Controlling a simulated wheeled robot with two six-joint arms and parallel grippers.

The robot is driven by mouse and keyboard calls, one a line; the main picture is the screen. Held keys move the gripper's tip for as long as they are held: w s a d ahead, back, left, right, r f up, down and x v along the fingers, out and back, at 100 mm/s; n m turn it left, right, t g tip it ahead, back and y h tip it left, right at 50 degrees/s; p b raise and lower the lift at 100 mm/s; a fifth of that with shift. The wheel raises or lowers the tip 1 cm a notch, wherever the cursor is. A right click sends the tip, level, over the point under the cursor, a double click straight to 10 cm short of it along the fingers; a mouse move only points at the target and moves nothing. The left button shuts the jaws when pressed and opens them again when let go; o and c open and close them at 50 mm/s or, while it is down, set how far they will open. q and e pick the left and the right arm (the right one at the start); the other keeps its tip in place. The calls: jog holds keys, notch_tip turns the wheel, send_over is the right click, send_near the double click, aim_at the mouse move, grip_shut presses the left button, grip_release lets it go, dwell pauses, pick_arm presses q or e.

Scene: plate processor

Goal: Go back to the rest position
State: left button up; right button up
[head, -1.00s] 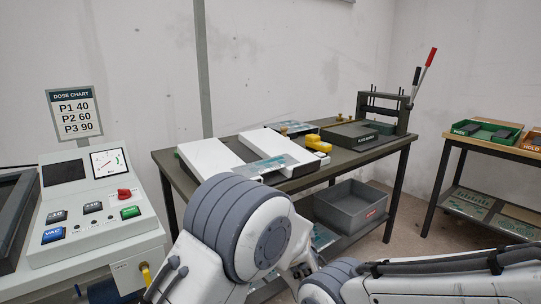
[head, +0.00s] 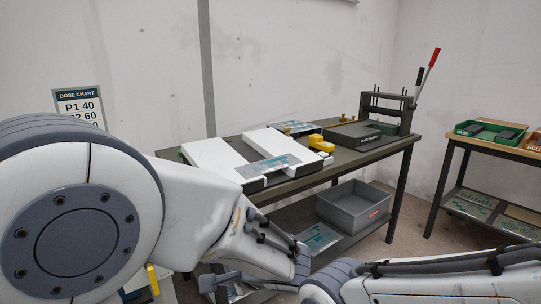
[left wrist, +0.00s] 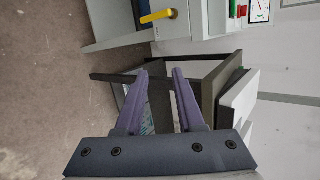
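My left arm fills the lower left of the head view. Its gripper (head: 222,284) is low in front of the dark workbench (head: 378,151), partly hidden by the arm. In the left wrist view the two fingers of this gripper (left wrist: 161,75) stand apart with nothing held between them. The bench end and its legs show beyond the fingertips. My right arm crosses the lower right of the head view. Its gripper is out of frame.
The workbench carries white angled blocks (head: 208,154), a yellow item (head: 321,143) and a lever press (head: 385,108). A grey bin (head: 354,207) sits on its lower shelf. A second table (head: 485,147) with trays stands at right. The console's yellow handle (left wrist: 157,16) shows in the wrist view.

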pick_arm(q)
jog(key=s+d+f+n+g+h, duration=0.1)
jog(key=s+d+f+g+h, duration=0.3)
jog(key=s, duration=0.7)
jog(key=s+d+n+g+h, duration=0.25)
jog(key=s+h, duration=0.25)
jog(key=s, duration=0.6)
notch_tip(320, 180, up, 22)
jog(key=p, duration=2.1)
jog(key=shift+d+p, duration=0.3)
jog(key=shift+p, duration=0.05)
jog(key=shift+m+g, duration=0.25)
